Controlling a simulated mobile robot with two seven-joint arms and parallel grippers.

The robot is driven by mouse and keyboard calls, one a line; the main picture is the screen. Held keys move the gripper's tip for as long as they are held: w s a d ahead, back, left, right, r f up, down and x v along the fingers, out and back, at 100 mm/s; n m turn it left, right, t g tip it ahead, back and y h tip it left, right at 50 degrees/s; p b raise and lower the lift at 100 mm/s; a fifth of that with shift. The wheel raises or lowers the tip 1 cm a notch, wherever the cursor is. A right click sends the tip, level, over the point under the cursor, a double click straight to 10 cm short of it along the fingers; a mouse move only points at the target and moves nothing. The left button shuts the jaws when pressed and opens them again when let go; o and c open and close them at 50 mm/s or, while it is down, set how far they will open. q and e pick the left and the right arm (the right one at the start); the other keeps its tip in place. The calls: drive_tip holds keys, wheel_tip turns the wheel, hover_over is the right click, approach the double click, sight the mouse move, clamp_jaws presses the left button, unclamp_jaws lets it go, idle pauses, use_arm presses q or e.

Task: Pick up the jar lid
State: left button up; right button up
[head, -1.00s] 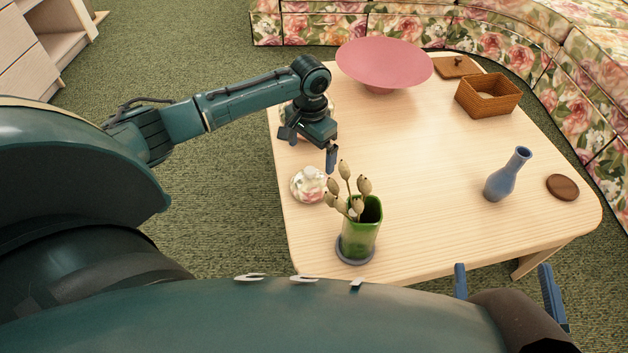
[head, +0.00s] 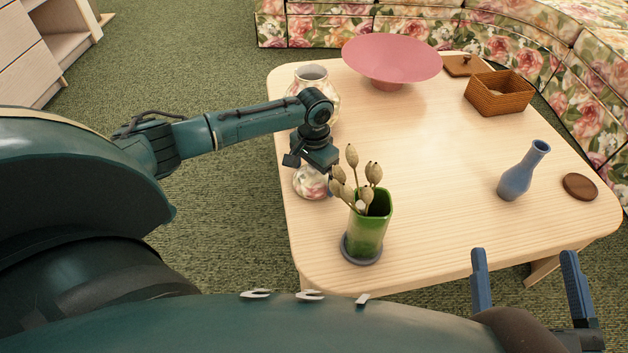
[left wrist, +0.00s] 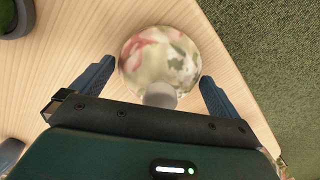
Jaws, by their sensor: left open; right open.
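The jar lid (head: 309,184) is round, white and floral, and lies on the table near its left edge. In the left wrist view the lid (left wrist: 160,58) sits between my left gripper's two fingers, its pale knob close to the palm. My left gripper (head: 325,178) is open over the lid and partly hides it; its fingers (left wrist: 157,74) show no clear contact. The matching floral jar (head: 330,95) stands farther back, partly behind my left arm. My right gripper (head: 525,258) is open and empty at the table's front right.
A green vase (head: 371,230) with dried pods stands close to the lid on a dark coaster (head: 362,255). A pink bowl (head: 392,60), wicker basket (head: 498,95), blue vase (head: 522,172) and brown coaster (head: 580,187) are farther off. The table's middle (head: 430,150) is clear.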

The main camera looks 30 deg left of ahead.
use_arm(q)
drive_tip(key=c, duration=1)
drive_tip(key=shift+r, duration=0.15)
